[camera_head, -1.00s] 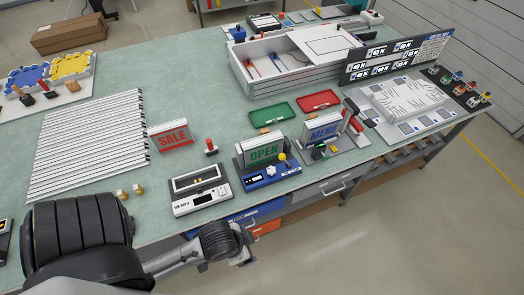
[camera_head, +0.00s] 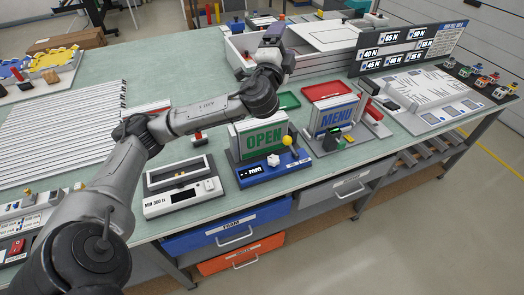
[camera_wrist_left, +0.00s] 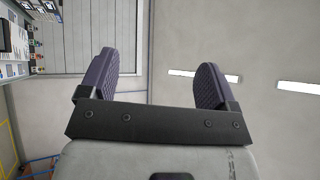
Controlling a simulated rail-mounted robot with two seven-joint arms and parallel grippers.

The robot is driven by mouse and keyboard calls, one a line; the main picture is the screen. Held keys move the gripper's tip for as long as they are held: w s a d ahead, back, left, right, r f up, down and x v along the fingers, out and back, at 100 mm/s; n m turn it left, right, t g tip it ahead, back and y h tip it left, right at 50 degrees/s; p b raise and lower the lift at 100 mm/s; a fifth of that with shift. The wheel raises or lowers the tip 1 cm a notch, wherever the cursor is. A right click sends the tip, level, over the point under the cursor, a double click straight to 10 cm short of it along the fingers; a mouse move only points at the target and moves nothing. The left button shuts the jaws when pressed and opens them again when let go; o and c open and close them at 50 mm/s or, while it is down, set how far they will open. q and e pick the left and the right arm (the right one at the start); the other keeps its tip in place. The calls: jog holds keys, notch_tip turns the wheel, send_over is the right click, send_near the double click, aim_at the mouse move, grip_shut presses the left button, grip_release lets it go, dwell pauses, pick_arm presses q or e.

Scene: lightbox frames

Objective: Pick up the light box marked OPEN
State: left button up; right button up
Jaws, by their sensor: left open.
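The box does not show in that view. My right gripper is not in view.
The MENU light box (camera_head: 335,117) stands to the right of the OPEN one. A white device (camera_head: 183,190) sits to the left. Green (camera_head: 250,106) and red (camera_head: 288,100) trays lie behind. My left forearm crosses above the table and covers most of the SALE sign.

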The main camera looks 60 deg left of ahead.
pick_arm(q)
jog(key=a+r+m+t+h+b, duration=0.1)
jog(key=a+r+m+t+h, duration=0.35)
jog(key=m, duration=0.45)
jog(key=m+g+h, duration=1)
jog(key=m+g, duration=0.8)
jog(key=m, duration=0.3)
send_near(260, 121)
jog(key=x, duration=0.6)
jog(key=shift+a+f, duration=0.15)
jog(key=shift+f, duration=0.35)
jog(key=x, duration=0.4)
jog(key=shift+w+b, duration=0.2)
jog(key=shift+b, duration=0.15)
jog(key=shift+w+f, duration=0.2)
jog(key=shift+f, duration=0.3)
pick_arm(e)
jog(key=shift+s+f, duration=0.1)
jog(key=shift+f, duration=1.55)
